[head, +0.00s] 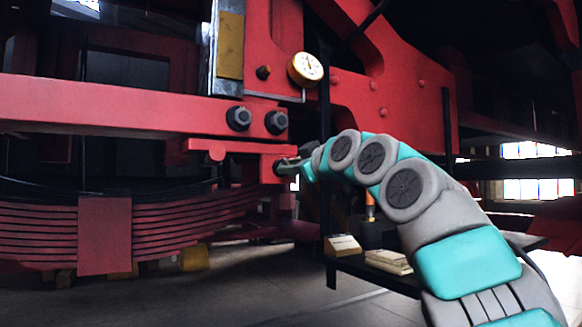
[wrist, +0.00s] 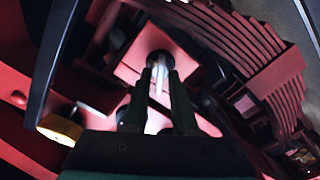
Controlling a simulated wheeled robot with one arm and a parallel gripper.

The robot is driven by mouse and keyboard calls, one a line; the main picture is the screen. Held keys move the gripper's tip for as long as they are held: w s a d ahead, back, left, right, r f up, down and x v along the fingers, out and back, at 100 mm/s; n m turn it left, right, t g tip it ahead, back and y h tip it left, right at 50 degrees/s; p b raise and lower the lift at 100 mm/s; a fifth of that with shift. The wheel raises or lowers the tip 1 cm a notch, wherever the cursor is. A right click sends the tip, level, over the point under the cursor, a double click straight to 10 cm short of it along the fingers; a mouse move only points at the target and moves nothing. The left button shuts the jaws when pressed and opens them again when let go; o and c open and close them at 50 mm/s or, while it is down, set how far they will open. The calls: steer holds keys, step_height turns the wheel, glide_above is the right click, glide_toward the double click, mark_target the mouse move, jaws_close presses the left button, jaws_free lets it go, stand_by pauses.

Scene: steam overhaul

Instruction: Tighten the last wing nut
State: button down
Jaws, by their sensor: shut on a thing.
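My gripper (head: 290,166) reaches from the right to the end of a red block under the red beam (head: 100,103). In the wrist view its two dark fingers (wrist: 160,72) are closed around a small part on a pale stud (wrist: 159,80), in front of a dark round piece (wrist: 158,57) on a red face. This fits the wing nut, but the fingers hide most of it and its wings cannot be made out. How tightly it sits cannot be told.
A dial gauge (head: 306,69) sits above my gripper; two dark hex bolts (head: 257,121) are up and left. A leaf spring (head: 165,225) hangs below left. A dark bench (head: 375,272) with pale boxes (head: 388,262) stands under my arm. Dark open space lies behind.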

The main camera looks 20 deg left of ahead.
stand_by(0.3)
steer(key=m+p, duration=0.3)
steer(key=m, duration=0.4)
steer(key=m+p, duration=0.3)
steer(key=m, duration=0.5)
steer(key=m+p, duration=0.3)
steer(key=m, duration=0.5)
steer(key=shift+w+d+f, duration=0.15)
steer(key=shift+w+d, duration=0.05)
steer(key=shift+w, duration=0.05)
stand_by(1.0)
steer(key=c, duration=1)
jaws_free()
steer(key=shift+o, duration=0.2)
